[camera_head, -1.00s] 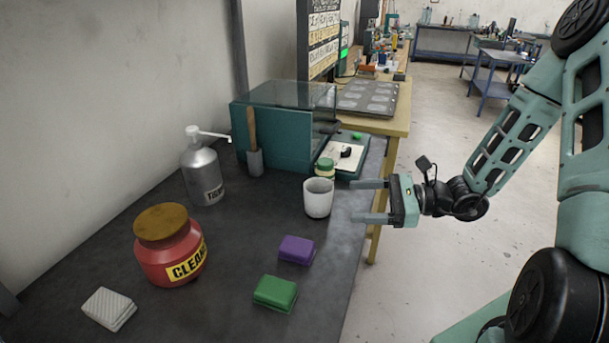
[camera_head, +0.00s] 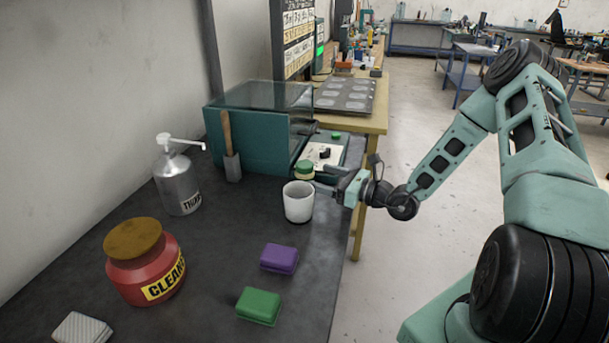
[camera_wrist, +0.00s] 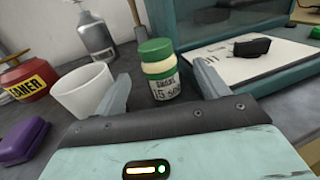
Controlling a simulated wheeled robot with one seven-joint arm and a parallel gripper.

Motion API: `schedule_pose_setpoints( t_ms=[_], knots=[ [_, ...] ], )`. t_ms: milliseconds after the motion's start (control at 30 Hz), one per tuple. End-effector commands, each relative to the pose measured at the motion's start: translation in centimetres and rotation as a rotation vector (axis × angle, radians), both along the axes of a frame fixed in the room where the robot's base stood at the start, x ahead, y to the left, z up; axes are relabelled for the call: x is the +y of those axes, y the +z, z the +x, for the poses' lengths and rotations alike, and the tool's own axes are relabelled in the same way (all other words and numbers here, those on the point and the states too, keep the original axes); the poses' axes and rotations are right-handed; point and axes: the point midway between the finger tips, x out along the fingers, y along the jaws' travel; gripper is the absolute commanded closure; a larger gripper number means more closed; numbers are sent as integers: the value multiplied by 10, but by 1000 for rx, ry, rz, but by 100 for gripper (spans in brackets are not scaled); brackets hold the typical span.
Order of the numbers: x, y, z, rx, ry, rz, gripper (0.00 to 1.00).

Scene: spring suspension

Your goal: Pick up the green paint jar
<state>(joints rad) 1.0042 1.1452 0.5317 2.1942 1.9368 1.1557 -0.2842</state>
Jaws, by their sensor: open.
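The green paint jar is a small pale jar with a green lid and a label. In the head view its lid (camera_head: 304,168) shows just behind the white cup (camera_head: 299,202), which hides its lower part. In the wrist view the jar (camera_wrist: 160,72) stands upright on the dark bench, framed between my two fingers. My gripper (camera_head: 321,181) is open and empty at the bench's right edge, pointing left toward the jar. In the wrist view my gripper (camera_wrist: 164,88) has the jar ahead of it; I cannot tell whether the fingertips reach past its near side.
The white cup stands close to my left finger in the wrist view. A teal glass-sided case with a scale (camera_head: 325,154) stands behind the jar. A silver thinner bottle (camera_head: 178,184), a red cleaner jar (camera_head: 145,265), a purple block (camera_head: 279,258) and a green block (camera_head: 258,306) lie farther left or nearer.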

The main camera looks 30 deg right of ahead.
Motion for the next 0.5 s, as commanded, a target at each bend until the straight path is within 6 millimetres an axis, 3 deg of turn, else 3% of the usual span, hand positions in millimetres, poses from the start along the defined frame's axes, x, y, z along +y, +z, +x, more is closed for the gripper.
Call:
schedule_pose_setpoints(
  t_ms=[233,500],
  knots=[
    [10,1,15,0,1,1,27],
    [31,1,47,0,2,0,27]
  ],
)
